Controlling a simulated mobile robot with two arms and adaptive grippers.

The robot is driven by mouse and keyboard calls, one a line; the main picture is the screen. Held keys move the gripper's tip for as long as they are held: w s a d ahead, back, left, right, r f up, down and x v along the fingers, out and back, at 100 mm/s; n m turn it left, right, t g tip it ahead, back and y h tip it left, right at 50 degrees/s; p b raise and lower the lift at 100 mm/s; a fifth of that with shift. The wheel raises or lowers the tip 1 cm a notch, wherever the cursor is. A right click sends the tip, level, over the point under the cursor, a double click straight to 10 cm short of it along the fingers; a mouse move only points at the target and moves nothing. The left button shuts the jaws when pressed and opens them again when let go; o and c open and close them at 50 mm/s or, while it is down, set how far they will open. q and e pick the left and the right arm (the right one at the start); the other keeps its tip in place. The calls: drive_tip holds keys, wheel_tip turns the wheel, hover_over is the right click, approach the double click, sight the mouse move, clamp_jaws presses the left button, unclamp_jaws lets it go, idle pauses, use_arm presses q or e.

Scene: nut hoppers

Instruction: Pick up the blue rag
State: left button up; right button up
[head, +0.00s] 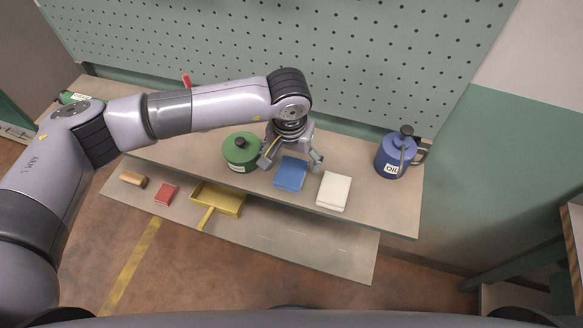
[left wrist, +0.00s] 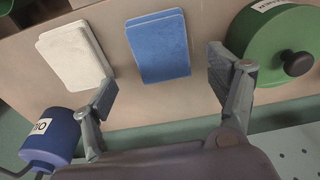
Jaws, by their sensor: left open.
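The blue rag (head: 290,174) lies folded flat on the upper shelf, between a green can and a white folded rag. It also shows in the left wrist view (left wrist: 159,47), beyond and between my fingertips. My left gripper (head: 290,162) is open and empty at the rear edge of the blue rag, fingers apart on either side. In the left wrist view my left gripper (left wrist: 163,80) shows both fingers spread, with the rag apart from them. My right gripper is not in view.
The green can (head: 241,151) stands close to the left finger. The white rag (head: 333,191) lies to the right, and a blue oil can (head: 392,156) stands farther right. A lower shelf (head: 300,238) holds a yellow dustpan (head: 219,199), a red rag (head: 166,193) and a brush (head: 133,180). A pegboard (head: 360,60) rises behind.

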sight(291, 170)
use_arm(q)
drive_tip(key=f+p, duration=0.1)
drive_tip(key=f, duration=0.2)
drive_tip(key=shift+a+f+p, duration=0.15)
drive_tip(key=shift+a+p, duration=0.05)
drive_tip(key=shift+p, duration=0.15)
drive_tip(key=shift+f, duration=0.35)
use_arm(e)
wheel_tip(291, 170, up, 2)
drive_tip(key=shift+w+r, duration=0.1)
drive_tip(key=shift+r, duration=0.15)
use_arm(q)
drive_tip(key=shift+d, duration=0.1)
drive_tip(key=shift+c, duration=0.4)
drive_tip(key=c, duration=1.1)
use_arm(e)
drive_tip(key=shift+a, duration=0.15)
use_arm(q)
drive_tip(key=shift+r, duration=0.1)
drive_tip(key=shift+c, duration=0.2)
drive_tip(key=shift+w+r+b, duration=0.1)
drive_tip(key=shift+r+b, duration=0.25)
drive_tip(key=shift+r, duration=0.2)
wheel_tip(291, 170, up, 19)
drive_tip(key=b, duration=0.5)
drive_tip(key=shift+b, duration=0.4)
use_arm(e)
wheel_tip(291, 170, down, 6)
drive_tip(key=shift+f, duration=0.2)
